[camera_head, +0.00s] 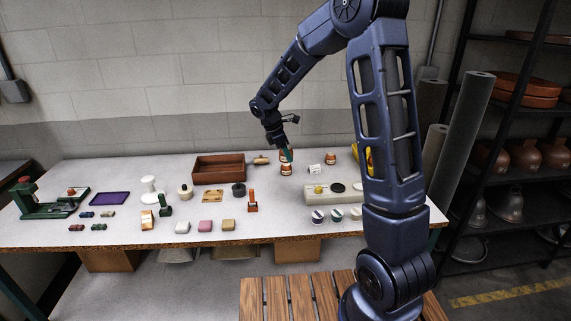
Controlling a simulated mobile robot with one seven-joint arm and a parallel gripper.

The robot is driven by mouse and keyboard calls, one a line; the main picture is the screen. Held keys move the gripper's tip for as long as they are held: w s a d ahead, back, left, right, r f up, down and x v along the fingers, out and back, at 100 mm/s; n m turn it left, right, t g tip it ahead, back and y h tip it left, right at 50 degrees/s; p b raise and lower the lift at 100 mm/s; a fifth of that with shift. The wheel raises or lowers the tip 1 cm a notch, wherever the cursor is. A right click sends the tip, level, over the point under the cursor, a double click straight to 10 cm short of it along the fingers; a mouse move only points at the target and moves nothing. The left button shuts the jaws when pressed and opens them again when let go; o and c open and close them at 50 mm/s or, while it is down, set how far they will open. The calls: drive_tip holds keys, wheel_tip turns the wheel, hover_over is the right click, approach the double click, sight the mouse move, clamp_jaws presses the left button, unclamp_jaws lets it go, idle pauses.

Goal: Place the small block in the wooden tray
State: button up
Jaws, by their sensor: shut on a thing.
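The wooden tray (219,176) is a reddish-brown open box at the back middle of the table. It looks empty, though its floor is only partly visible. Which one is the small block I cannot tell. My gripper (286,156) points down to the right of the tray. Whether the jar is lifted or resting on the table is unclear.
A similar jar (330,158) and a small white card (315,169) stand farther right. A wooden-handled tool (261,160) lies between tray and gripper. An orange stand (252,201) and a dark round piece (238,190) are in front. A green press (54,202) stands far left.

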drive_tip(key=shift+w+a+r, duration=0.1)
drive_tip(key=shift+w+r, duration=0.05)
drive_tip(key=shift+r, duration=0.2)
drive_tip(key=w+a+r+n+t+y, duration=0.1)
drive_tip(key=w+a+n, duration=0.2)
drive_tip(key=w+a, duration=1)
drive_tip(key=w+a+n+t, duration=0.1)
drive_tip(key=w+a+n, duration=0.1)
drive_tip(key=w+a, duration=1.1)
approach(220, 167)
drive_tip(key=s+d+f, duration=0.2)
drive_tip(key=f, duration=0.1)
drive_tip(key=s+d+f, duration=0.1)
drive_tip(key=d+f, duration=0.1)
drive_tip(key=shift+s+d+f, duration=0.15)
drive_tip(key=shift+s+f, duration=0.1)
drive_tip(key=shift+s, duration=0.1)
drive_tip(key=shift+f, duration=0.15)
drive_tip(key=o, duration=1)
